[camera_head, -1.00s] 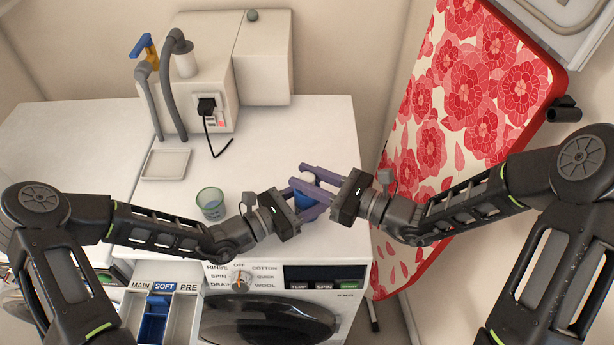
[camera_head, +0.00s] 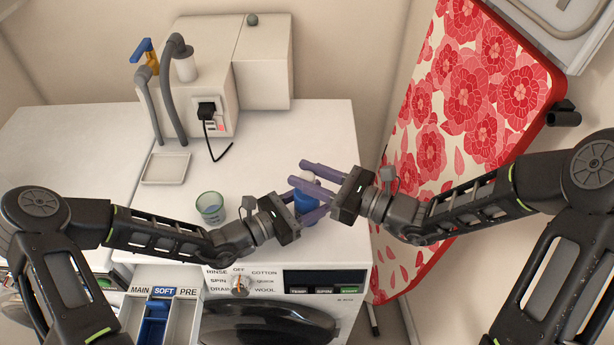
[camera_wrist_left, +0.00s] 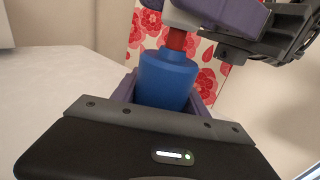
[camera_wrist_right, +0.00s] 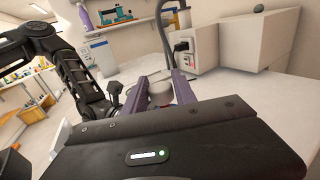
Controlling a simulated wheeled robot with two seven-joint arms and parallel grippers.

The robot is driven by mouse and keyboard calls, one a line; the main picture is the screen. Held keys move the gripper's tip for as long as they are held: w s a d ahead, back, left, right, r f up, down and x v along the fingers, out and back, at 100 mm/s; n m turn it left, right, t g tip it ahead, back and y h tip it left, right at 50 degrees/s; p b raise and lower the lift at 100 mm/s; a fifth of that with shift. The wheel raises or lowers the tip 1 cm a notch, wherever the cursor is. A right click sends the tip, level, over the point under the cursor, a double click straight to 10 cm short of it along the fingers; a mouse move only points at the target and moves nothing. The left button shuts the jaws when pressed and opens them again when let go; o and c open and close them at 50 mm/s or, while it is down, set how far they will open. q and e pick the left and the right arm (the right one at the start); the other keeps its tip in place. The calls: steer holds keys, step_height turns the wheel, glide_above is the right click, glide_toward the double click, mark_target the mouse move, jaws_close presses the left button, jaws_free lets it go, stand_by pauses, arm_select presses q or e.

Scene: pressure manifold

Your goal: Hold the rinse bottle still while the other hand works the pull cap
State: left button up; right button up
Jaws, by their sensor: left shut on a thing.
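The rinse bottle (camera_head: 304,203) has a blue body and stands near the front right of the washing machine top. In the left wrist view the blue body (camera_wrist_left: 166,80) shows a red neck (camera_wrist_left: 176,40) under a white pull cap (camera_wrist_left: 188,14). My left gripper (camera_head: 301,212) is shut on the bottle body, one finger on each side. My right gripper (camera_head: 313,188) is open, its purple fingers spread on either side of the cap. The cap also shows between these fingers in the right wrist view (camera_wrist_right: 160,98). Any contact with the cap is hard to tell.
A greenish cup (camera_head: 210,207) stands left of the bottle. A shallow tray (camera_head: 166,168) and a white dispenser with hoses (camera_head: 200,90) stand behind. The open detergent drawer (camera_head: 155,310) is at the front left. A flowered ironing board (camera_head: 470,90) leans at the right.

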steer(key=o, duration=0.4)
steer(key=shift+s, duration=0.1)
steer(key=v, duration=1.2)
steer(key=shift+f, duration=0.1)
arm_select(q)
steer(key=o, duration=1.6)
